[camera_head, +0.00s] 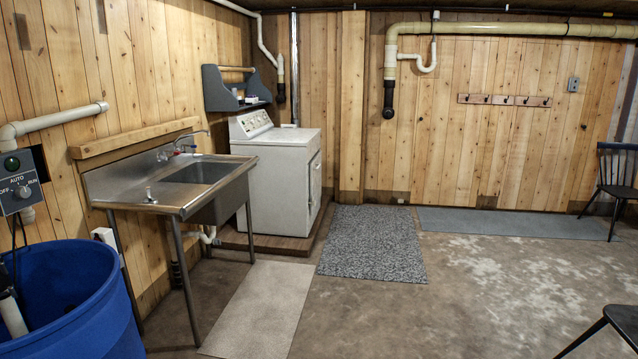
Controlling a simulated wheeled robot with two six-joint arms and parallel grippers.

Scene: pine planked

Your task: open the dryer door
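The white dryer (272,185) stands on a low wooden platform against the left wall, beyond the steel sink. Its control panel (250,123) is at the back of its top, on the wall side. Its door (315,185) is on the right-hand face, seen at a steep angle, and looks closed. No handle can be made out at this distance. Neither of my grippers is in view.
A steel sink table (150,196) and a blue barrel (75,300) stand on the near left. Mats lie on the concrete floor, one a speckled grey mat (372,243) before the dryer. A dark chair (617,180) stands at the right. The middle floor is clear.

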